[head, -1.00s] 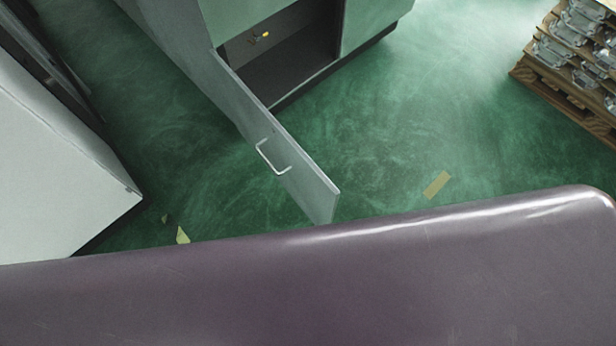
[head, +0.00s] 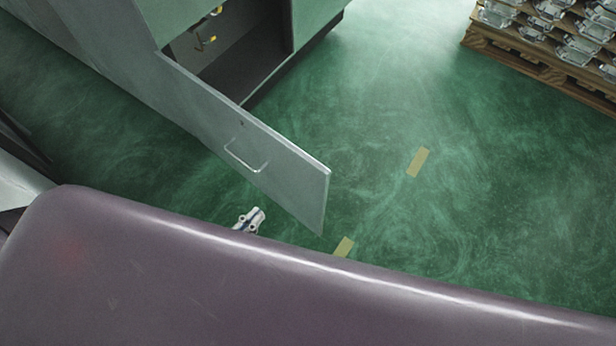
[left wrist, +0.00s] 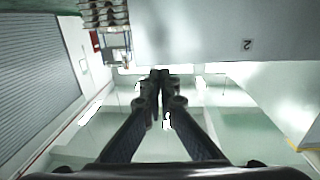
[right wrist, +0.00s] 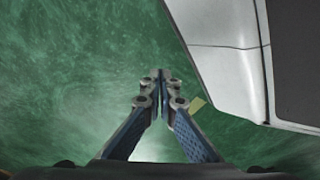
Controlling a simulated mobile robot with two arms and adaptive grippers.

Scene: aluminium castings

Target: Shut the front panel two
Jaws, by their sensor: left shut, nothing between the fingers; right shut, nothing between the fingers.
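The front panel (head: 285,175) is a grey door swung wide open from a grey-green cabinet, with a bar handle (head: 245,157) on the face toward me. My left gripper (head: 254,212) shows small in the head view, below the handle on that face's side. In the left wrist view a pale panel marked 2 (left wrist: 205,30) fills the upper right, and my left gripper's closed fingertips (left wrist: 160,74) show just below its edge. Contact cannot be told. My right gripper (right wrist: 155,76) is shut and empty over green floor, away from the panel.
The cabinet (head: 240,85) has a dark open compartment. A pallet (head: 535,62) of castings stands at the upper right. A pale grey housing (right wrist: 225,60) is close to my right gripper. Green floor right of the panel is clear, with yellow tape marks (head: 418,161).

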